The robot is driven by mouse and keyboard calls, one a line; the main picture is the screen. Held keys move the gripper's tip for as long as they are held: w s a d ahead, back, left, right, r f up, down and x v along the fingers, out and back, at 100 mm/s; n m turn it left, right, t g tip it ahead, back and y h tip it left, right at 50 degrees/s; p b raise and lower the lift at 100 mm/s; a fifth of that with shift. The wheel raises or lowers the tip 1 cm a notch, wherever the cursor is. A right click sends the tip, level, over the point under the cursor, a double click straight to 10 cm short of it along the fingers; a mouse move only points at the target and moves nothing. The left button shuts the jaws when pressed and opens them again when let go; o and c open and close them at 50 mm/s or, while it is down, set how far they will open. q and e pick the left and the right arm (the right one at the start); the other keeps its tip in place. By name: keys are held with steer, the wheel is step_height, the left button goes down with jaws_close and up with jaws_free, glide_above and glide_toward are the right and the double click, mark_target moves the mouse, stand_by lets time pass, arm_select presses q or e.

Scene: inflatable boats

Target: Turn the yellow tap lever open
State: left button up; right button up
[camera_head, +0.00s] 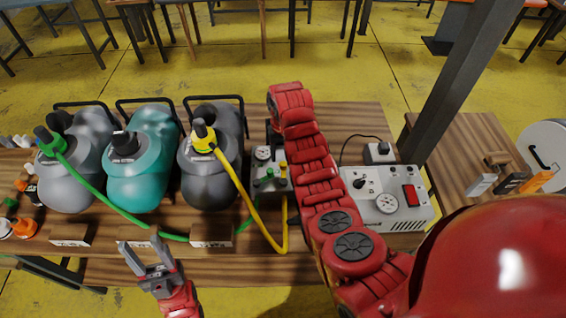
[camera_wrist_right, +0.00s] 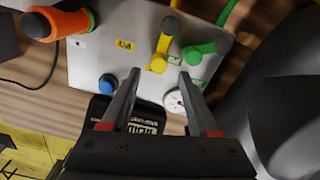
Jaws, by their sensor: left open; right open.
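The grey valve box (camera_head: 272,184) stands right of the boats on the wooden bench. In the right wrist view the yellow tap lever (camera_wrist_right: 165,39) rises from its round yellow hub, with a green tap lever (camera_wrist_right: 208,48) to its right. My right gripper (camera_wrist_right: 160,74) is open, its fingertips on either side just below the yellow hub. I cannot tell whether they touch it. In the head view my right arm hides that gripper. My left gripper (camera_head: 152,262) is open and empty near the bench's front edge.
Three inflatable boats, grey (camera_head: 75,170), teal (camera_head: 143,165) and dark grey (camera_head: 212,165), lie to the left. A yellow hose (camera_head: 245,205) and a green hose (camera_head: 105,203) run across the bench. A control box (camera_head: 385,200) stands right of my arm. A dark post (camera_head: 460,85) rises behind.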

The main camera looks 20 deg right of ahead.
mark_target(283, 163)
steer(key=shift+f+p, duration=0.55)
steer(key=shift+f, duration=1.7)
jaws_close()
